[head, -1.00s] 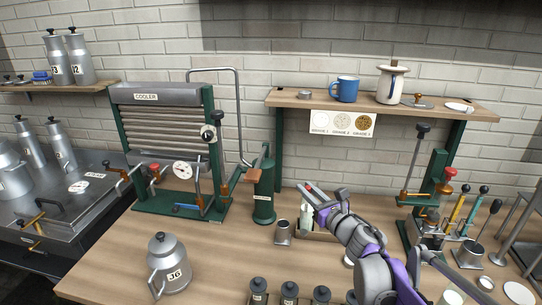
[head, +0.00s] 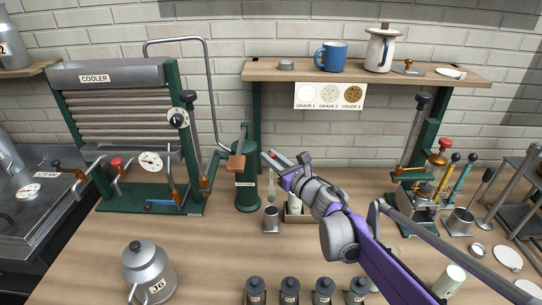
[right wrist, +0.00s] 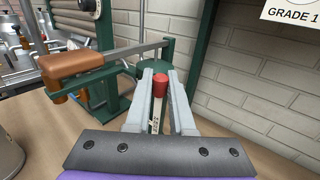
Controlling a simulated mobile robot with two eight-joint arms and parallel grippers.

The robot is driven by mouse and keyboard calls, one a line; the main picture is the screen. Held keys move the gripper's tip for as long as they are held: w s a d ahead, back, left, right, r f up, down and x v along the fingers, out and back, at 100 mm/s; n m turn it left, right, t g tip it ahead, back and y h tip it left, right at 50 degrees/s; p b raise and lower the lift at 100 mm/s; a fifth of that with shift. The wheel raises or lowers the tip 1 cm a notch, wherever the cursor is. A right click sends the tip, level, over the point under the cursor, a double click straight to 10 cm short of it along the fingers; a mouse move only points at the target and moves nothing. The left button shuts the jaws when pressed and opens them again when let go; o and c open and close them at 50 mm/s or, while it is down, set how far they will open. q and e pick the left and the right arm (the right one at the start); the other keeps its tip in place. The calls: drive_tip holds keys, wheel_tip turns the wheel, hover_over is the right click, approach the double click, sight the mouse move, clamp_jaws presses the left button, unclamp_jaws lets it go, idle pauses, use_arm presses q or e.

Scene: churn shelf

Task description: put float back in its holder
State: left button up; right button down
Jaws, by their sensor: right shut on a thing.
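My right gripper (head: 272,160) is shut on the float, near its top. In the right wrist view the float (right wrist: 160,84) shows a red tip and a pale marked stem between the two fingers (right wrist: 160,100). In the head view its thin clear lower part (head: 271,188) hangs about upright below the fingers. A small grey metal cup (head: 271,219) stands on the bench below it, with a visible gap in the picture. I cannot tell which is the float's holder. My left gripper is not in view.
A green cylinder (head: 249,190) with a brown-handled lever (head: 236,163) stands close left of the gripper. The cooler (head: 125,135) is further left, the shelf (head: 370,78) above. A lidded can (head: 148,270) and several dark-topped jars (head: 290,290) stand in front.

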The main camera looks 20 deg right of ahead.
sight(273, 188)
drive_tip(key=shift+f+b, duration=1)
drive_tip(key=shift+f, duration=0.55)
drive_tip(key=shift+f+b, duration=2.25)
drive_tip(key=shift+f, duration=1.55)
drive_tip(key=c, duration=0.7)
unclamp_jaws()
